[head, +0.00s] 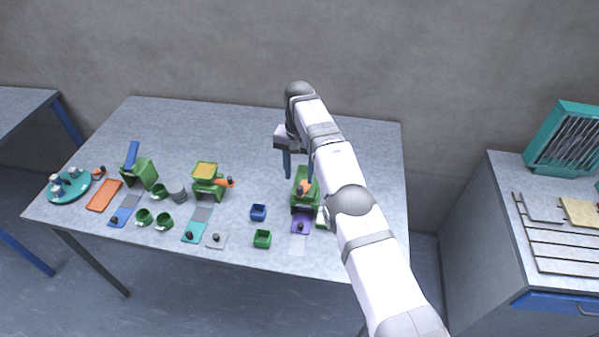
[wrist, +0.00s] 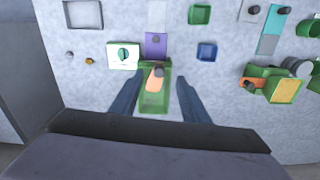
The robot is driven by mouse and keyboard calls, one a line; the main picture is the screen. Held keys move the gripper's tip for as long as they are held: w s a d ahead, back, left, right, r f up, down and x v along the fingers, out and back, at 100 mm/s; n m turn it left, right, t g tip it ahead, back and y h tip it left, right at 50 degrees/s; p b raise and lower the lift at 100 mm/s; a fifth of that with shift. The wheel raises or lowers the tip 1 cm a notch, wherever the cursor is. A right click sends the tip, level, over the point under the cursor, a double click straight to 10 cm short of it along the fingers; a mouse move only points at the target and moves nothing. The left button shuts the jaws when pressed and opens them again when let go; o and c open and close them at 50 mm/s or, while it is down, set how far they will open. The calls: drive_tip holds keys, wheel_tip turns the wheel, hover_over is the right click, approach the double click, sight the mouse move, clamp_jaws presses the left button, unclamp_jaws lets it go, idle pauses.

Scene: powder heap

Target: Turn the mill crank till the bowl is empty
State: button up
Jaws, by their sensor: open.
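A green mill (head: 305,203) stands right of the table's middle, with an orange crank (head: 305,187) on it. In the wrist view the mill (wrist: 155,102) lies between my fingers, and its crank (wrist: 155,82) carries a dark knob. My gripper (head: 299,178) is open above this mill; its blue fingers are on either side, apart from the crank. What the mill's bowl holds is not clear. A second green mill (head: 208,191) further left has yellow-orange material in its top and an orange crank (head: 227,182). A third green mill (head: 146,176) has a blue part raised on top.
A purple drawer-like piece (head: 301,222) lies before the near mill. A blue cup (head: 258,212) and a green cup (head: 262,239) stand to its left. Green mugs (head: 164,221) and a teal round tray (head: 70,187) are further left. The table's back is clear.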

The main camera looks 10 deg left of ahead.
sight(307, 189)
drive_tip(key=o, duration=0.5)
drive_tip(key=shift+d+f, duration=0.1)
drive_tip(key=shift+f, duration=0.05)
drive_tip(key=shift+o, duration=0.5)
drive_tip(key=shift+w+d+f+b, duration=0.25)
drive_tip(key=shift+w+d+b, duration=0.5)
drive_tip(key=shift+b, duration=0.4)
drive_tip(key=w+d+r+m+t+y+b, duration=0.15)
drive_tip(key=d+r+b, duration=0.25)
drive_tip(key=d+b, duration=0.4)
drive_tip(key=s+a+f+n+y, duration=0.1)
drive_tip(key=a+f+n+y, duration=0.2)
drive_tip(key=n, duration=1.5)
drive_tip(key=shift+a+f, duration=0.4)
drive_tip(key=shift+a, duration=0.7)
drive_tip(key=shift+f+g, duration=0.1)
drive_tip(key=shift+g, duration=0.15)
drive_tip(key=shift+p+x, duration=1.3)
drive_tip(key=shift+x, duration=2.25)
